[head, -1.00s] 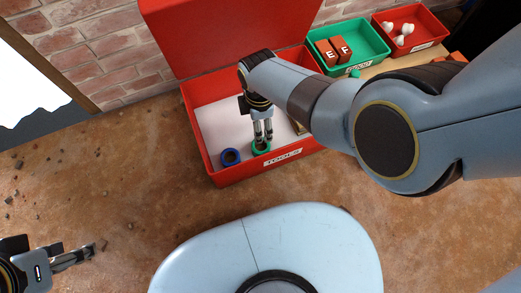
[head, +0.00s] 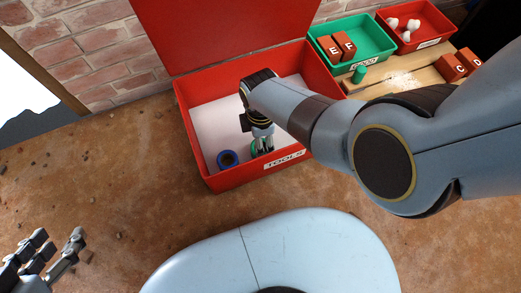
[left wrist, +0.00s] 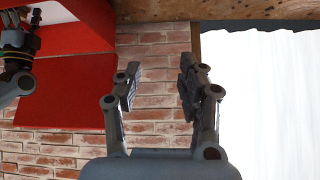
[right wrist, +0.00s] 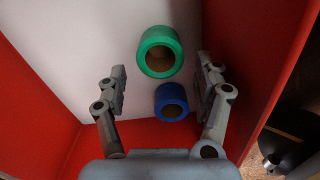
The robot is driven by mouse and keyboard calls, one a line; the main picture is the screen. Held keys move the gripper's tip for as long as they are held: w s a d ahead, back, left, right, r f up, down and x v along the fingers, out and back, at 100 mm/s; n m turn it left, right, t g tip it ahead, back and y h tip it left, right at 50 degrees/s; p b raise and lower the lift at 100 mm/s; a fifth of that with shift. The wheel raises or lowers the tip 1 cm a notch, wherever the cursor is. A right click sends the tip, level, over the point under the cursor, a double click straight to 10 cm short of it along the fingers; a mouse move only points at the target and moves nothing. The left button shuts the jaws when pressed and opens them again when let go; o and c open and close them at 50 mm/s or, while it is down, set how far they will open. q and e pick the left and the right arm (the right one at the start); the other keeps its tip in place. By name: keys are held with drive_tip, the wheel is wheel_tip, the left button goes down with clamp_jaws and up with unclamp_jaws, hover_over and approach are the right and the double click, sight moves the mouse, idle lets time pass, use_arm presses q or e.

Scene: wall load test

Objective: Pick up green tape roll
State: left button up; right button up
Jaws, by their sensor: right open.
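The green tape roll (right wrist: 160,52) lies on the white floor of the red tools box (right wrist: 45,72), its hole facing the right wrist camera. In the head view the green tape roll (head: 254,147) is partly hidden by my right gripper (head: 262,147), which reaches down into the red box (head: 228,180). In the right wrist view my right gripper (right wrist: 162,85) is open, its fingers apart on either side of the rolls, with nothing held. My left gripper (head: 58,250) is open and empty at the lower left of the head view; its fingers also show apart in the left wrist view (left wrist: 158,85).
A blue tape roll (head: 227,160) lies beside the green one in the box. A green bin (head: 350,60) with lettered blocks and a red bin (head: 432,44) with white pieces stand behind at the right. A small green cylinder (head: 359,74) stands near them. The brown ground at left is open.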

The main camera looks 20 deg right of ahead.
drive_tip(key=shift+f, duration=0.45)
drive_tip(key=shift+s+f+b, duration=0.1)
drive_tip(key=shift+f+b, duration=0.7)
drive_tip(key=shift+b, duration=0.1)
drive_tip(key=shift+f+b, duration=0.6)
drive_tip(key=shift+f, duration=0.05)
drive_tip(key=shift+f+b, duration=1)
use_arm(q)
drive_tip(key=w+d+r+m+t+h, duration=0.1)
drive_tip(key=w+r+t, duration=0.3)
drive_tip(key=r+t, duration=0.2)
drive_tip(key=w+d+r+m+t+h, duration=0.1)
drive_tip(key=w+r+t, duration=0.4)
drive_tip(key=r, duration=0.6)
drive_tip(key=shift+w+d+r+t+h, duration=0.3)
drive_tip(key=shift+t+h, duration=0.1)
drive_tip(key=shift+t, duration=0.2)
